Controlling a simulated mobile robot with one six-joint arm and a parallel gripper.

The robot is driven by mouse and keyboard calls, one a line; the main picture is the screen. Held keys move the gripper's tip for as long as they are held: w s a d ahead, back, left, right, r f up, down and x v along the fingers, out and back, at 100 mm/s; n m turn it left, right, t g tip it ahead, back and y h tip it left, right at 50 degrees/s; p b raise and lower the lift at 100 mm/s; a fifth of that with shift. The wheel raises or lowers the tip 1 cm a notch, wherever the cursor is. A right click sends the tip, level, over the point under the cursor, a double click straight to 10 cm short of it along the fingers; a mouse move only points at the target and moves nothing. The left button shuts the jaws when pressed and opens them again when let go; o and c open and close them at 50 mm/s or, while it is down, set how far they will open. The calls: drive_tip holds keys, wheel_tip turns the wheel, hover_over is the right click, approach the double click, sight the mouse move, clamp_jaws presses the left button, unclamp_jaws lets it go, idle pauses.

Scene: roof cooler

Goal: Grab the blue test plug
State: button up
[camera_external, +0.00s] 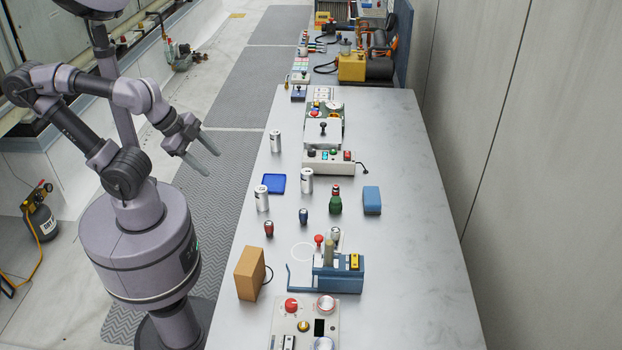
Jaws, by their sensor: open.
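The blue test plug (303,216) appears to be the small dark-blue, upright piece with a paler top near the middle of the grey bench. A similar red plug (269,229) stands to its left and nearer the camera. My gripper (217,168) is open and empty, its two grey fingers apart. It hangs in the air left of the bench, above the floor mat, well away from the plug. Nothing hides the plug.
Silver cans (262,198) stand behind the plug beside a blue tray (274,183). A green bottle-like piece (335,202) and a blue block (372,200) are to its right. A brown box (250,273) and a blue fixture (338,273) stand nearer. The bench's right side is clear.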

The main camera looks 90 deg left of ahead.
drive_tip(key=w+a+r+n+g+p, duration=0.1)
drive_tip(key=w+r+n+g+p, duration=0.2)
drive_tip(key=w+n, duration=0.4)
drive_tip(key=n+g+h+p, duration=0.2)
drive_tip(key=n+g+p, duration=0.1)
drive_tip(key=n, duration=1.3)
hover_over(303, 211)
wheel_tip(303, 211, down, 9)
drive_tip(key=f+b, duration=0.1)
drive_tip(key=f, duration=0.3)
drive_tip(key=f+b, duration=0.2)
drive_tip(key=f, duration=0.2)
drive_tip(key=f+b, duration=0.1)
drive_tip(key=f, duration=0.3)
drive_tip(key=shift+w+a+f+b, duration=0.1)
drive_tip(key=shift+w+f+b, duration=0.2)
drive_tip(key=shift+b, duration=0.1)
drive_tip(key=f+b, duration=0.1)
drive_tip(key=f, duration=0.2)
drive_tip(key=f+b, duration=0.2)
drive_tip(key=f, duration=0.1)
drive_tip(key=shift+s+d, duration=0.2)
drive_tip(key=shift+r, duration=0.15)
drive_tip(key=shift+c, duration=1.1)
clamp_jaws()
